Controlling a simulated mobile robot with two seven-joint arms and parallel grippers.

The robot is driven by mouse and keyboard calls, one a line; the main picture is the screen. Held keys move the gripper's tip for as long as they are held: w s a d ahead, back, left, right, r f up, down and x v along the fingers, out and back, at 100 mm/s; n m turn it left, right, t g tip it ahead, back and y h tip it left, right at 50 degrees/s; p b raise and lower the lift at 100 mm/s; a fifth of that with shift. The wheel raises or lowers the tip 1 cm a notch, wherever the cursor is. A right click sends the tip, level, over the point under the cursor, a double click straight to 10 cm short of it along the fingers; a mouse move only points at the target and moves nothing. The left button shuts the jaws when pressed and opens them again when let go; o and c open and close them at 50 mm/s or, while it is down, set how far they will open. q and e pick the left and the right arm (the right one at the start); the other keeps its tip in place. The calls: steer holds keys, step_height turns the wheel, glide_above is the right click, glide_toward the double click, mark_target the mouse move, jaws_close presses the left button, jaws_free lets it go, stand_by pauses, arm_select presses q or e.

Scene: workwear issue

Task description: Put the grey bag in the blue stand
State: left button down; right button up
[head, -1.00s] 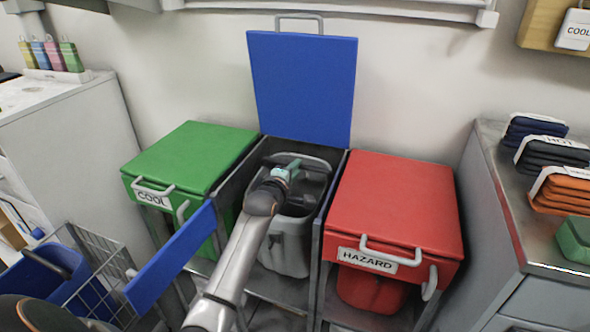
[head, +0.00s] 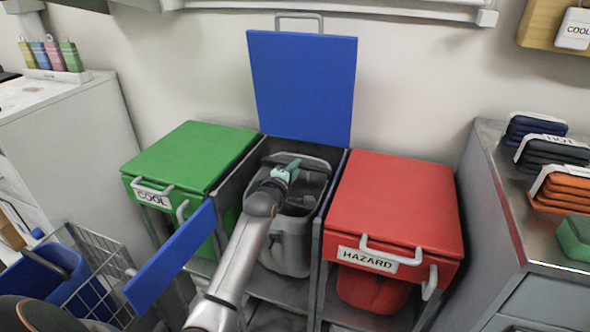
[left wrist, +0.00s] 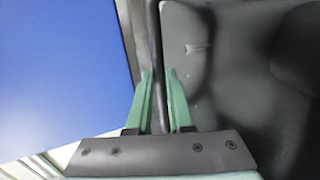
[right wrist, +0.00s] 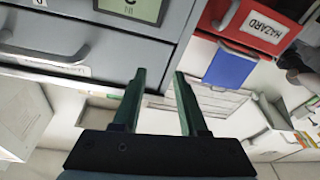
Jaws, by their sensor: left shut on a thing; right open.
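The grey bag (head: 285,245) is inside the frame of the middle stand, the blue one, in the head view. The stand's blue lid (head: 303,88) is raised upright against the wall, and its blue front flap (head: 170,257) is swung out to the left. My left gripper (head: 284,175) is at the bag's open top, shut on its handle. In the left wrist view the fingers (left wrist: 159,95) close on the thin dark handle (left wrist: 156,45), beside the grey bag wall (left wrist: 225,60). My right gripper (right wrist: 160,75) is open and empty. Whether the bag's base touches the stand is unclear.
A green-lidded COOL stand (head: 190,155) is left and a red-lidded HAZARD stand (head: 395,205) right, both lids shut. A wire trolley (head: 85,265) holding a blue bag (head: 50,270) is at lower left. A metal cabinet (head: 500,210) with folded workwear stands right.

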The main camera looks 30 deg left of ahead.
arm_select(q)
steer(key=shift+s+d+f, duration=0.1)
steer(key=shift+d+f, duration=0.05)
steer(key=shift+f, duration=0.65)
steer(key=shift+s+d+f, duration=0.1)
steer(key=shift+d+f, duration=0.05)
steer(key=shift+f, duration=0.6)
arm_select(e)
steer(key=shift+f, duration=0.3)
arm_select(q)
steer(key=c, duration=0.7)
jaws_free()
steer(key=shift+a+f+g, duration=0.1)
steer(key=shift+g, duration=0.2)
steer(key=shift+c, duration=0.2)
steer(key=shift+w+a, duration=0.1)
steer(key=shift+r, duration=0.2)
steer(key=shift+f, duration=0.1)
